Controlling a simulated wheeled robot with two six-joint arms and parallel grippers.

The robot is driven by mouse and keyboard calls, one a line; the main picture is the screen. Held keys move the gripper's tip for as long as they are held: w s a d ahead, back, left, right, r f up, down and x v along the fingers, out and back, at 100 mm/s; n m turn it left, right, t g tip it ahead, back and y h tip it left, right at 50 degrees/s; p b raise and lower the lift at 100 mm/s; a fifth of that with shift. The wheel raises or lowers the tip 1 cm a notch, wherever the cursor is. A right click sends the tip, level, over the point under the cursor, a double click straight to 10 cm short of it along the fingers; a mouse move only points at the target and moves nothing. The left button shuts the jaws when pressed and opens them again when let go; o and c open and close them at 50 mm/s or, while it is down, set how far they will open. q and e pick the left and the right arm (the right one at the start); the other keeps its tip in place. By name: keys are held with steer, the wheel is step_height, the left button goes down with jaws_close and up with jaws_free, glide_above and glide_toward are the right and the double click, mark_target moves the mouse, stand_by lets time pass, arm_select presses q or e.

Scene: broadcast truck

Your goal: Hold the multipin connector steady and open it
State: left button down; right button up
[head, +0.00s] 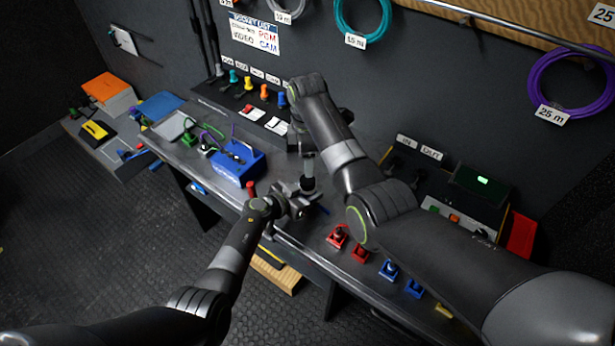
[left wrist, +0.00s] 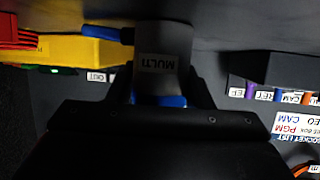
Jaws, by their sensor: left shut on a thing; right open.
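The multipin connector (head: 308,168) stands upright at the front part of the workbench, a grey cylinder with a dark lower part. In the left wrist view it (left wrist: 165,45) appears upside down, with a label reading MULTI and blue parts at its side and near the jaws. My left gripper (head: 304,190) is shut on the connector, low down. My right gripper (head: 308,146) is directly above the connector, pointing down and open. Its fingers are partly hidden by my right arm, and I cannot tell whether they touch the connector.
A blue box (head: 238,162) with cables stands left of the connector. Red connectors (head: 338,237) and blue connectors (head: 389,269) line the bench's front right. A socket panel (head: 250,100) with coloured plugs is behind. The red bin (head: 521,234) stands at far right.

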mark_target(307, 191)
steer(key=m, duration=2.6)
steer(key=shift+f, duration=4)
steer(key=c, duration=1)
